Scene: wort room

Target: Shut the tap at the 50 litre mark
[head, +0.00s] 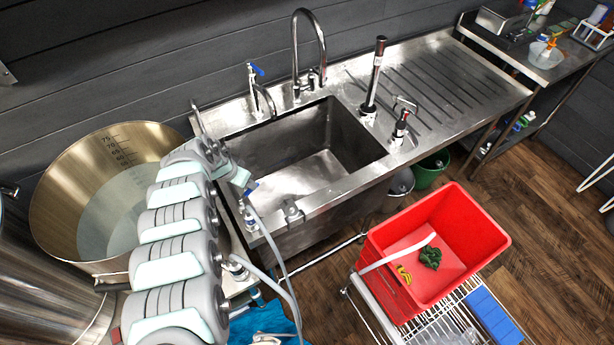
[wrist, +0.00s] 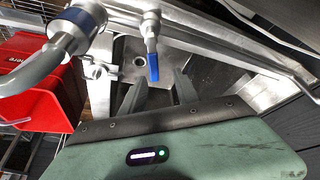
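The tap has a blue lever (wrist: 152,62) on a metal stem, and it shows in the wrist view just beyond my fingers. In the head view a blue lever (head: 250,188) shows at the sink's left rim, beside the end of my arm. My gripper (wrist: 158,92) is open, with a finger on each side of the lever in the picture; I cannot tell whether either touches it. The steel kettle (head: 62,185) stands at the left with litre marks (head: 118,143) inside its far wall. Pale water (head: 112,215) lies below the upper marks; the exact level is too small to read.
A steel sink (head: 345,150) stands behind my arm, with a tall faucet (head: 322,45) and a second blue-handled tap (head: 254,72). A grey hose (head: 272,243) runs down near my arm. A red crate (head: 485,235) sits on a wire cart at the right.

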